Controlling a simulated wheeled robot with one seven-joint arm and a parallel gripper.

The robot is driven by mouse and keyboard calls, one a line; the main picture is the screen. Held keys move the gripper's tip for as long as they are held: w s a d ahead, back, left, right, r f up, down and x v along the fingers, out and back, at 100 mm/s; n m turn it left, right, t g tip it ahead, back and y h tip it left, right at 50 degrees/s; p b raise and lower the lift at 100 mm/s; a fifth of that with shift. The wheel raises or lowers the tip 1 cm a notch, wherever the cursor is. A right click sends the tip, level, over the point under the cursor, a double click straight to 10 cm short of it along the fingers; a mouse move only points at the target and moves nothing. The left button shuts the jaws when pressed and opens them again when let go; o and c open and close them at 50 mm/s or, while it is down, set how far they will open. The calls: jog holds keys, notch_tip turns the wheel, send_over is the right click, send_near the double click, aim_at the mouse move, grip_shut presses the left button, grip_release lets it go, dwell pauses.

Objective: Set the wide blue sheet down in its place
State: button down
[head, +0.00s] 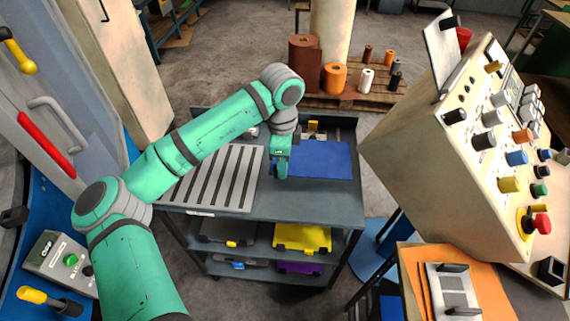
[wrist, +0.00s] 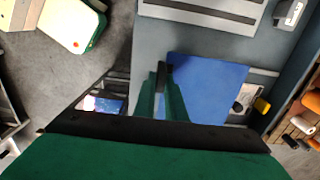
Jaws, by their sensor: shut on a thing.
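The wide blue sheet (head: 325,160) is flat over the right part of the grey cart top (head: 290,205). My gripper (head: 280,170) is shut on its left edge in the head view. In the wrist view the sheet (wrist: 212,85) extends to the right from my gripper's fingers (wrist: 163,75). I cannot tell whether the sheet touches the cart top or hangs slightly above it. The fingers hide a small part of its edge.
A slotted light-grey plate (head: 212,178) lies left of the sheet on the cart. A small yellow-marked device (head: 316,128) is behind the sheet. Lower shelves hold a yellow tool (head: 302,238) and purple piece (head: 300,267). A control console (head: 440,150) stands close on the right.

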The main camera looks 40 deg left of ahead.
jog(key=shift+w+d+f, duration=0.1)
jog(key=shift+d+f, duration=0.05)
jog(key=shift+f, duration=0.95)
jog(key=shift+w+d+f, duration=0.1)
jog(key=shift+f, duration=3.9)
jog(key=shift+a+f, duration=0.1)
jog(key=shift+f, duration=0.45)
jog(key=c, duration=1.7)
grip_release()
jog(key=shift+c, duration=0.2)
